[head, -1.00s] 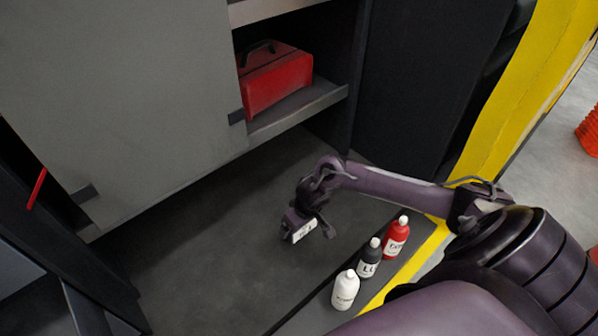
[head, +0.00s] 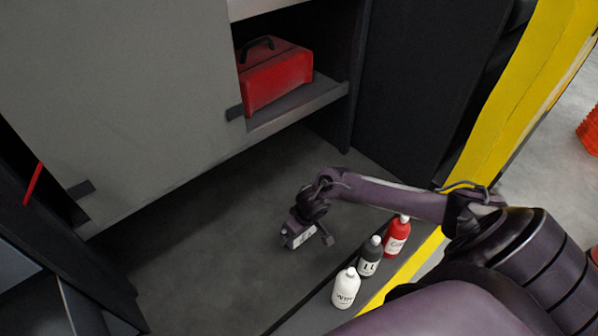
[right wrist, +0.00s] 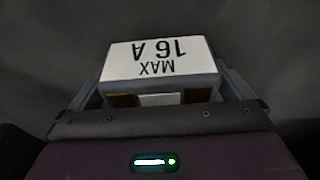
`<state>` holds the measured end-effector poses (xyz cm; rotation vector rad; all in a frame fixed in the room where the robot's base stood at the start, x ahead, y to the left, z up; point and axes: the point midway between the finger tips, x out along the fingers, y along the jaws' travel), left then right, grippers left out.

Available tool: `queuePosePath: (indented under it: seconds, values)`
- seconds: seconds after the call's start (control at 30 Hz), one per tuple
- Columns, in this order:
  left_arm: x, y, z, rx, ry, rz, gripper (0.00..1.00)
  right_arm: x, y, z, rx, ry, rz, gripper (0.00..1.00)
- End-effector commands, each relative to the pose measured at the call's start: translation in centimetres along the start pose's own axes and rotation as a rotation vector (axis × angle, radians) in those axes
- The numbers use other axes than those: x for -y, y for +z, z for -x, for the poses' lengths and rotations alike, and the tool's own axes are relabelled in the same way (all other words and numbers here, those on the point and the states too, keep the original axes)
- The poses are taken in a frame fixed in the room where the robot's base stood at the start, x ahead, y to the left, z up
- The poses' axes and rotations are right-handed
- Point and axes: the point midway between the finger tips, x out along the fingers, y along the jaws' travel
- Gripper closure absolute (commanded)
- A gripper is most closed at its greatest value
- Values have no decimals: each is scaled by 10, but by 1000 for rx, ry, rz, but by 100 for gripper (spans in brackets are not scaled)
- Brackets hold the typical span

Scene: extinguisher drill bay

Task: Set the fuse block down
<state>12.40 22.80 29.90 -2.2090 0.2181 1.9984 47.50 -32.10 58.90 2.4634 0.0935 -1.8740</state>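My right gripper (head: 308,231) points down over the dark grey floor at the cabinet's foot. It is shut on the fuse block (head: 301,238), a small dark grey block with a white label. In the right wrist view the fuse block (right wrist: 158,62) sits between the fingers, and its upside-down label reads "MAX 16 A". I cannot tell whether its underside touches the floor. My left gripper is not in view.
White (head: 346,288), black (head: 370,257) and red (head: 397,236) bottles stand in a row right of the gripper, beside a yellow floor stripe (head: 408,268). A red toolbox (head: 277,78) sits on the cabinet shelf above. The floor left of the gripper (head: 205,260) is clear.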

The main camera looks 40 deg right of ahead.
Motion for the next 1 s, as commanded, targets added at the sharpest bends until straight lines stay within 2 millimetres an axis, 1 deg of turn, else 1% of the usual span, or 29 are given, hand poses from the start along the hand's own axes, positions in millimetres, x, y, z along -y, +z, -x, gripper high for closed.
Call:
queuePosePath:
  seconds: [0.07,0.17,0.23,0.27,0.3,0.33,0.5,0.63,0.8,1.0]
  values:
    - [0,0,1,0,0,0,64,0,-1,2,-1,0,1,0]
    - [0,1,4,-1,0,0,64,0,-2,12,-1,0,1,0]
    - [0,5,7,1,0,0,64,-1,-2,24,-1,0,1,0]
    - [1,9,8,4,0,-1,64,-1,-2,30,-1,1,2,0]
    - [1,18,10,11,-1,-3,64,-1,-2,39,-1,2,2,0]
    - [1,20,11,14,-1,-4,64,-1,-2,46,-1,1,3,0]
    - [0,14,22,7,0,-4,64,-1,-2,83,-2,1,2,0]
    - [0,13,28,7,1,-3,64,-1,-1,105,0,1,2,0]
    - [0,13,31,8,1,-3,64,0,-1,121,-1,1,0,0]
    - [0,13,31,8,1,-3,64,0,-1,124,0,1,0,0]
